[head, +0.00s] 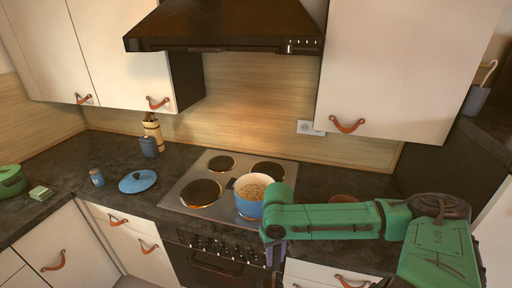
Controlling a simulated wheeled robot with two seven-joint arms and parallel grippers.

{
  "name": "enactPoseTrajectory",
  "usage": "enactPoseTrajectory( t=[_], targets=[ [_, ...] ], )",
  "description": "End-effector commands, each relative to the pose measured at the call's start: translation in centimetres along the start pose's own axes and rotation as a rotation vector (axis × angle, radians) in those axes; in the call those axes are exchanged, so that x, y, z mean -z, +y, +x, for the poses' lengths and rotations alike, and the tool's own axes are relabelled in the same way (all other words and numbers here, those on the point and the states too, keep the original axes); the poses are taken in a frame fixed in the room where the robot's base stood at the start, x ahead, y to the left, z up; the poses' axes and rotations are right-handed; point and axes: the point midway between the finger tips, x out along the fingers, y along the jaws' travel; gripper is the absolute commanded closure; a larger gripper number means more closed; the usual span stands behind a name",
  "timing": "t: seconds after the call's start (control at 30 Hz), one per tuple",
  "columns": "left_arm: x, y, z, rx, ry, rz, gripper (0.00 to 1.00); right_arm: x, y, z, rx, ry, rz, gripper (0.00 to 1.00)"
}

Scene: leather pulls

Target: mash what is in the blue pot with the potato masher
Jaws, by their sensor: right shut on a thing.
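The blue pot (248,206) stands on the front right part of the hob, with pale, lumpy food (254,190) inside. My right arm comes in from the right, across the counter's front. My right gripper (276,256) points down just right of and below the pot in the picture, in front of the oven. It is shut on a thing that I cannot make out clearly. My arm hides part of the pot's right side. I cannot pick out the potato masher for certain. My left gripper is not in view.
A blue lid (137,181) lies left of the hob (188,202). A crock (149,147) stands at the back. A hood (225,25) hangs above.

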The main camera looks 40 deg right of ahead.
Motion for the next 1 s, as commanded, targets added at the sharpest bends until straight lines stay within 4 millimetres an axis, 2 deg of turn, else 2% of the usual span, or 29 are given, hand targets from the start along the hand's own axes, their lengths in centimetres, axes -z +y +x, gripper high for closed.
enactPoseTrajectory(
  t=[0.1, 0.4, 1.0],
  targets=[
    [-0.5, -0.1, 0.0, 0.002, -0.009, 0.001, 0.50, 0.3, 1.4, -0.5, -0.007, -0.005, 0.018, 1.00],
    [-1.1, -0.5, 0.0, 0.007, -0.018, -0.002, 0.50, 1.2, 2.8, -1.6, -0.001, -0.007, 0.039, 1.00],
    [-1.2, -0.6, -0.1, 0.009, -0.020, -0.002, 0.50, 1.9, 3.1, -2.5, 0.008, -0.011, 0.042, 1.00]
  ],
)
